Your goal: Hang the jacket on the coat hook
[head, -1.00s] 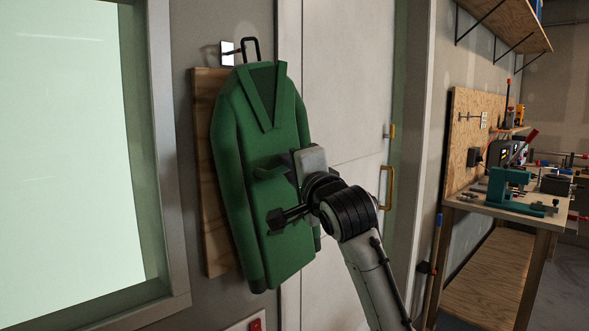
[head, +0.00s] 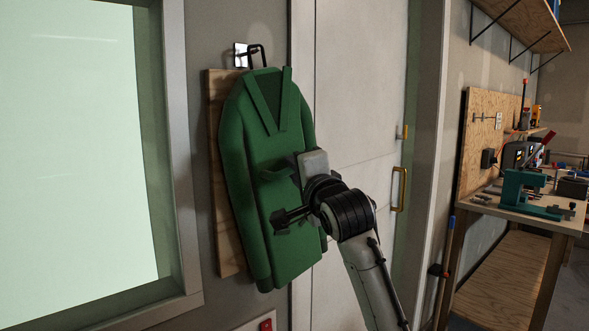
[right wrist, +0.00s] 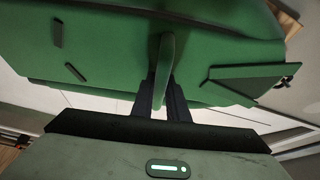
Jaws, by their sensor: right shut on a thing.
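The green jacket (head: 260,135) hangs upright, slightly tilted, in front of a wooden board on the wall. A black loop (head: 257,52) stands up from its collar. The coat hook's pale plate (head: 241,54) is on the wall just left of the loop; I cannot tell whether the loop is over the hook. My right gripper (head: 283,172) is shut on a green tab on the jacket's front. The right wrist view shows the tab (right wrist: 164,65) between the two dark fingers (right wrist: 162,98). My left gripper is not in view.
A wooden board (head: 222,200) is behind the jacket. A bright window (head: 85,150) is at left and a pale door (head: 345,80) with a brass handle (head: 399,190) at right. A workbench (head: 520,208) with tools stands farther right. A red-buttoned box (head: 266,325) is low on the wall.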

